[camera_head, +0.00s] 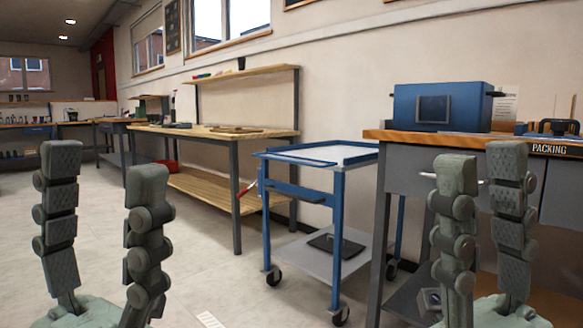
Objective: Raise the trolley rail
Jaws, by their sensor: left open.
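The blue trolley (338,205) stands on castors in the middle of the view, with a pale top shelf and a grey lower shelf. A blue bar (299,191), which looks like its rail, runs level below the top on the side facing me. Whether it is hinged or latched cannot be seen. My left gripper (104,165) is open and empty, fingers up, left of the trolley and apart from it. My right gripper (481,165) is open and empty in front of the packing bench, right of the trolley.
A wooden workbench (205,132) with a lower shelf stands behind the trolley. The packing bench (400,137) on the right carries a blue box (465,105). A dark flat item (336,245) lies on the trolley's lower shelf. Floor is clear left of the trolley.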

